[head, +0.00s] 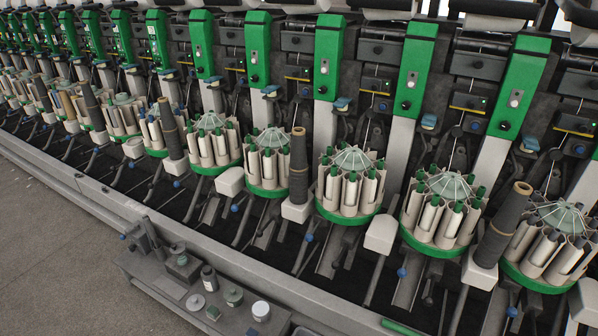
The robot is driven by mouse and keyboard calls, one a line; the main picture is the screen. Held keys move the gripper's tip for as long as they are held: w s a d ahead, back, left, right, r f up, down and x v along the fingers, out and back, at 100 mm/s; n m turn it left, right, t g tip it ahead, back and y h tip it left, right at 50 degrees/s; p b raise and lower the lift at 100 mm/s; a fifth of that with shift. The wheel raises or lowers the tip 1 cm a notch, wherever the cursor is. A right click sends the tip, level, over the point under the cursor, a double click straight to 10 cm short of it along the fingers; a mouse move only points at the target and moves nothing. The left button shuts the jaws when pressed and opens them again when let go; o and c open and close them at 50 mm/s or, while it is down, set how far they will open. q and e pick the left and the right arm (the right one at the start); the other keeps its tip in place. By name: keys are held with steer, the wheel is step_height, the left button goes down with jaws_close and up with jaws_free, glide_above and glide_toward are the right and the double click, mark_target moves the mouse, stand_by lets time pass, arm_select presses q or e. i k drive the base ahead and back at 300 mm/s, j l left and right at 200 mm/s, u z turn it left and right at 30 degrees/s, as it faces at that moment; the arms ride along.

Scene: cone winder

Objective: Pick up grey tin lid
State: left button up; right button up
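A flat, round grey disc, which looks like the grey tin lid (195,302), lies on the grey shelf (160,286) at the lower left of the head view. It lies near the shelf's front edge, apart from the things around it. A small round tin (233,297) with a knob-like top stands to its right. Neither of my grippers shows in the head view.
A dark bottle (209,278), a greenish block (183,264) and a pale-topped round tin (261,311) share the shelf. An upright metal fixture (142,238) stands at its left end. The machine's long rail (100,193) runs behind. Open floor (50,245) lies left.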

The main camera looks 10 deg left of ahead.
mark_target(196, 303)
steer(key=u, duration=1.1)
steer(key=i+j, duration=0.4)
steer(key=i+j+z, duration=0.75)
steer(key=j+z, duration=0.2)
steer(key=z, duration=0.25)
